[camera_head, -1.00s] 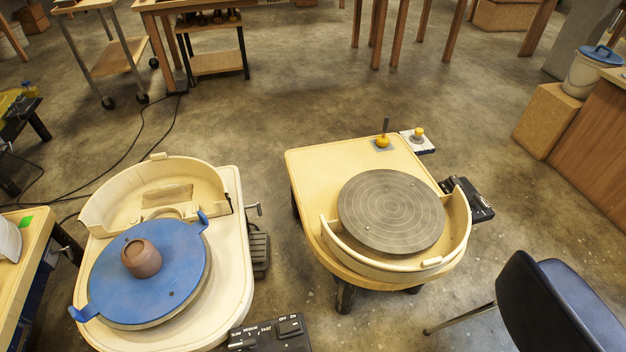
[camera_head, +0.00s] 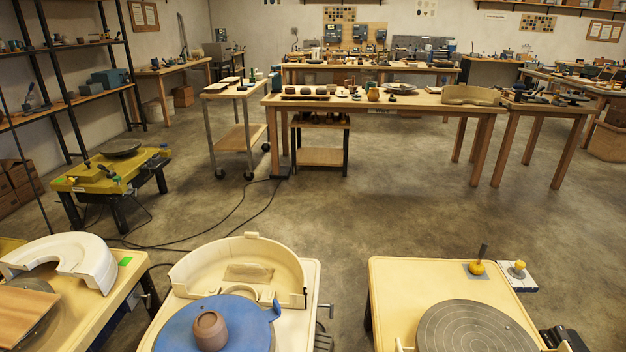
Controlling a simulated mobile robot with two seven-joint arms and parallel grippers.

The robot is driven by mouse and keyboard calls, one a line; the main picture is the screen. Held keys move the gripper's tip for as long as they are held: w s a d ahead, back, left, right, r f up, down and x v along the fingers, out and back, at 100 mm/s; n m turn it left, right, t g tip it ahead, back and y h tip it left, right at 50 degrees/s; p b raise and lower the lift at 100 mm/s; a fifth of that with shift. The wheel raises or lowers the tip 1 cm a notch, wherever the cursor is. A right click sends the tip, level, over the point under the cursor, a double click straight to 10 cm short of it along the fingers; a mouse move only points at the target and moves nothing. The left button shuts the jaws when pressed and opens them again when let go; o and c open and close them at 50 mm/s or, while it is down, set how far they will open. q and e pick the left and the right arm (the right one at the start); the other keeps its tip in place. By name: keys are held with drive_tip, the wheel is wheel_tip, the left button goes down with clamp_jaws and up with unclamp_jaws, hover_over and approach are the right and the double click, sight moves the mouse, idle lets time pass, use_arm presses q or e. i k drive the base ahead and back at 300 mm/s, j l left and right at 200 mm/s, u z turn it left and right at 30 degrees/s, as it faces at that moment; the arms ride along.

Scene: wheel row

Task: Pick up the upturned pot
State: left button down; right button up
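A small brown clay pot (camera_head: 210,331) sits upside down on the blue round bat (camera_head: 236,312) of the cream pottery wheel (camera_head: 309,283) at the bottom, left of centre. The bat's lower part is cut off by the picture's edge. Neither of my grippers shows in the head view, so I cannot see where they are relative to the pot.
A second wheel with a bare grey disc (camera_head: 475,331) stands at the lower right. Another wheel with a white splash pan (camera_head: 64,262) is at the lower left. A yellow wheel (camera_head: 105,172) stands behind it. Long tables (camera_head: 390,102) cross the back. The concrete floor (camera_head: 350,200) between is open.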

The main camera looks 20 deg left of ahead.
sight(209, 329)
drive_tip(key=u, duration=1.55)
